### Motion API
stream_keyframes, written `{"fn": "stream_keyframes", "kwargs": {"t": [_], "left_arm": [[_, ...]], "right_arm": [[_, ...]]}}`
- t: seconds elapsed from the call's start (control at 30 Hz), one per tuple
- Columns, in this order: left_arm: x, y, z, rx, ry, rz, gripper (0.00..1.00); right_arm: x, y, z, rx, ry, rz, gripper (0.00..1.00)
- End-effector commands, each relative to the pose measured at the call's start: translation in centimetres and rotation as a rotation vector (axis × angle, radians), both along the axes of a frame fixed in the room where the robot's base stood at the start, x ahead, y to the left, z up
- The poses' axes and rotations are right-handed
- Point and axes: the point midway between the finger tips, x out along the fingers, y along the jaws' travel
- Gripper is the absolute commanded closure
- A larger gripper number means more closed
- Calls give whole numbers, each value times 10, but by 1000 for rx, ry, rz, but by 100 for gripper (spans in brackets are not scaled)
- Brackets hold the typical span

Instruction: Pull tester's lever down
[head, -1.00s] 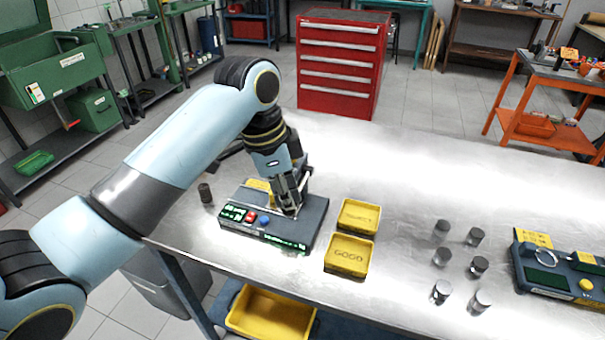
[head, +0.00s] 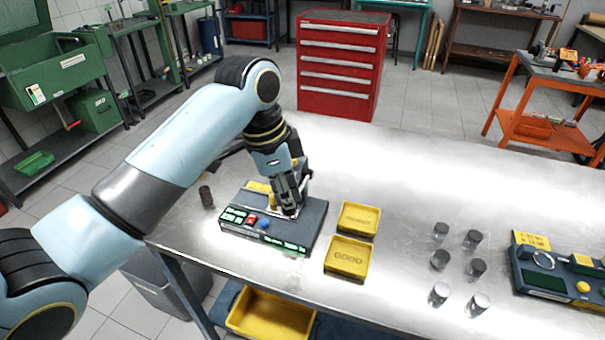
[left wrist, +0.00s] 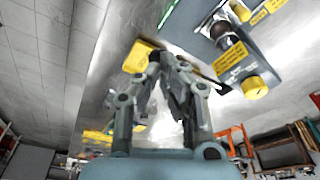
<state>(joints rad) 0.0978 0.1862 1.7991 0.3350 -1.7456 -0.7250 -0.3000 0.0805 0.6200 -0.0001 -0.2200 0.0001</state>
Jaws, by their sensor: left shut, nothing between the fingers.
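The tester is a dark blue-grey box (head: 308,228) with green-lit displays, a red button (head: 251,219) and a blue button (head: 263,223), near the table's left end. My left gripper (head: 290,212) points down over the tester's right part, its fingers shut with nothing between them. A thin pale bar, seemingly the lever (head: 303,186), shows beside the fingers and is partly hidden by them; I cannot tell whether they touch. In the left wrist view the shut fingers (left wrist: 170,62) lie left of the tester (left wrist: 238,62), which has a yellow knob (left wrist: 255,87) and a dark cylinder. My right gripper is not in view.
A yellow tray (head: 360,207) and a yellow GOOD tray (head: 366,262) lie right of the tester. Several metal cylinders stand farther right, near a second device (head: 548,281). One dark cylinder (head: 206,196) stands left of the tester. The table's back middle is clear.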

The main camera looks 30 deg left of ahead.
Motion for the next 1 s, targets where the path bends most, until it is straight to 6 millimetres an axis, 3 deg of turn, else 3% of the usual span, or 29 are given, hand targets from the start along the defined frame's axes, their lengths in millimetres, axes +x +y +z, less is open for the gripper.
{"fn": "stream_keyframes", "kwargs": {"t": [0.7,1.0], "left_arm": [[5,1,64,1,-2,-1,100],[5,1,77,0,0,0,100]], "right_arm": [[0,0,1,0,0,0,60],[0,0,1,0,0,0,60]]}}
